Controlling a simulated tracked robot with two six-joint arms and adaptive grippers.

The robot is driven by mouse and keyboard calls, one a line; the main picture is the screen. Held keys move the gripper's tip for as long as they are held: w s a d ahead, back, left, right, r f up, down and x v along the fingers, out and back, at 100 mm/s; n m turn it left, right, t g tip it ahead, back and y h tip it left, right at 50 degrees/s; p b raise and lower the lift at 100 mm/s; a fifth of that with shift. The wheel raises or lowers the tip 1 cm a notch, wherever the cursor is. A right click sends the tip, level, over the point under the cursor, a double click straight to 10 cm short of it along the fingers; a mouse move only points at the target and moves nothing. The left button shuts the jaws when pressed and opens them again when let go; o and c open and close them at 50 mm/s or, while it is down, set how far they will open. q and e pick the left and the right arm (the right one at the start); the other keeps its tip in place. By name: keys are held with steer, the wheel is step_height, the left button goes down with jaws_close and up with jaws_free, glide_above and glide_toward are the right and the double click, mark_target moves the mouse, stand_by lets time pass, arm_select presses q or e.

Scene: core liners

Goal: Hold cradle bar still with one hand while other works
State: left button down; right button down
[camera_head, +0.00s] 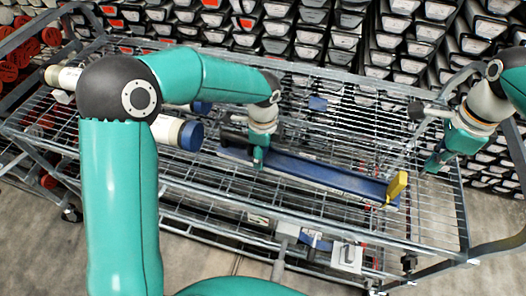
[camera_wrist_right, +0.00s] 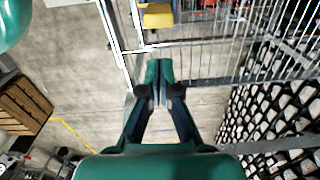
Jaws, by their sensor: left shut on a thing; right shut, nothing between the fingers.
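The cradle bar (camera_head: 320,173) is a long blue bar lying slantwise on the wire shelf, with a yellow end piece (camera_head: 397,186) at its right end. My left gripper (camera_head: 258,164) points down at the bar's left part and is shut on it; the fingertips are small in the head view. My right gripper (camera_head: 433,164) is shut and empty, to the right of the yellow end and apart from it. In the right wrist view its closed fingers (camera_wrist_right: 159,75) point toward the yellow end piece (camera_wrist_right: 158,16).
The wire cart (camera_head: 200,175) has raised metal rails around its shelf. White tubes, one with a blue cap (camera_head: 191,136), lie at the left under my left arm. Stacked core liners (camera_head: 330,40) fill the back. A wooden crate (camera_wrist_right: 22,103) stands on the floor in the right wrist view.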

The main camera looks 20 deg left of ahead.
step_height(320, 180, down, 9)
steer(key=shift+a+r, duration=0.1)
steer(key=shift+a, duration=5.35)
stand_by(0.8)
steer(key=shift+a, duration=0.25)
steer(key=shift+d, duration=0.65)
step_height(320, 180, up, 7)
stand_by(0.4)
